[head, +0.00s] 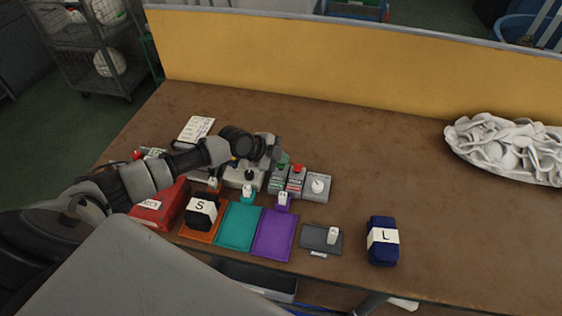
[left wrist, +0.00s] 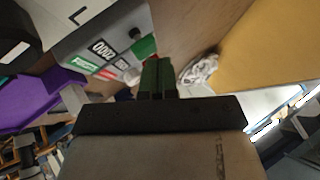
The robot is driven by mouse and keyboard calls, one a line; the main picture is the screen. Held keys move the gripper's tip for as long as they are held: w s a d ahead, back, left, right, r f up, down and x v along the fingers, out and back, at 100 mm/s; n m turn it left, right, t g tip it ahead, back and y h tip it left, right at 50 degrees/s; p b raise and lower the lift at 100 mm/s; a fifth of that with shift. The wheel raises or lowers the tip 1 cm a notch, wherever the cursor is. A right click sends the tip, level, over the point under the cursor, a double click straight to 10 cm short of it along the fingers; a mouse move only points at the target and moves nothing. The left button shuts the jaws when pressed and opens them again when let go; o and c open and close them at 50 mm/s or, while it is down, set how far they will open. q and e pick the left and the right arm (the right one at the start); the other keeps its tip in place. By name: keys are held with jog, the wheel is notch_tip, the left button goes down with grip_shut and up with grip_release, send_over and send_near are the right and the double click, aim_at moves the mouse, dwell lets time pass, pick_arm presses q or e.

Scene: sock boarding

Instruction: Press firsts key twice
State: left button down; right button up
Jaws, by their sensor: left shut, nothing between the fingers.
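In the head view, my left gripper (head: 276,152) hangs just above a green key (head: 283,162) on a small grey box, its fingers shut and empty. A red key (head: 297,169) on a like box stands just right of it. In the left wrist view, the shut fingers (left wrist: 158,78) point past a grey box with a 0000 counter (left wrist: 101,47), a green label (left wrist: 83,65) that seems to read FIRSTS, and a red label (left wrist: 108,74). Whether the fingers touch the green key I cannot tell. My right gripper is not in view.
A grey box with a white knob (head: 318,186) stands right of the keys. Teal (head: 238,228) and purple (head: 275,235) mats lie in front, with a black S roll (head: 202,212) at left and a navy L roll (head: 382,243) at right. White socks (head: 505,150) lie heaped far right.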

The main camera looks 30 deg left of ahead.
aim_at(280, 165)
pick_arm(q)
jog(key=shift+r, duration=0.55)
jog(key=shift+r+p, duration=1.8)
jog(key=shift+r, duration=0.75)
jog(key=shift+a+f, duration=0.1)
